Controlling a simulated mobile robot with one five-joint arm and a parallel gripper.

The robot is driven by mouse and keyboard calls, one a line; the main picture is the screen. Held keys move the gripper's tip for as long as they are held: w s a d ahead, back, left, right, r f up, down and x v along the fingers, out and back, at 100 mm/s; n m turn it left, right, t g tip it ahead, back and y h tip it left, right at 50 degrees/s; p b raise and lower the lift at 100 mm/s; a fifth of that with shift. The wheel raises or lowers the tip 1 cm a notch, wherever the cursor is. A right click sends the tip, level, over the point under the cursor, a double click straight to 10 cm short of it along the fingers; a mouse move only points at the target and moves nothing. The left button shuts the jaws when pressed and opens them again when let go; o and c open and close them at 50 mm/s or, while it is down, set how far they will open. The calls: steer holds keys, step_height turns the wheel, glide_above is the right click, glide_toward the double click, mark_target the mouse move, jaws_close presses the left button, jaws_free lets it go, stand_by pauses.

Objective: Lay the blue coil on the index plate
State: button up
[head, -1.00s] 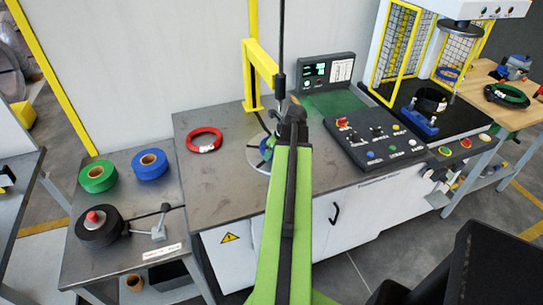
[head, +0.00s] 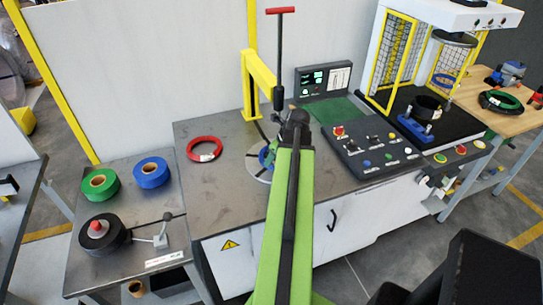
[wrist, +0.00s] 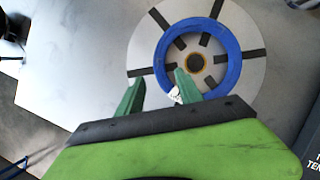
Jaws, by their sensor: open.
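The blue coil (wrist: 228,70) lies flat on the round grey index plate (wrist: 148,43) in the wrist view. It rings the plate's central hub (wrist: 194,62) and rests over the dark radial slots. My gripper (wrist: 157,82) is open, with green fingers at the coil's near-left side. In the picture one finger is outside the ring and the other reaches over its opening; whether they touch it I cannot tell. A small white tag shows beside the right finger. In the head view my arm hides most of the coil (head: 264,156) and part of the plate (head: 255,170).
A red coil (head: 204,149) lies left of the plate on the bench. A yellow post (head: 250,85) and a red-handled rod (head: 279,50) stand behind the plate. A control panel (head: 372,145) is to the right. Tape rolls (head: 152,172) sit on the left side table.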

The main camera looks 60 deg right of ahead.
steer(key=p+v, duration=0.5)
steer(key=v, duration=0.3)
steer(key=shift+p, duration=0.35)
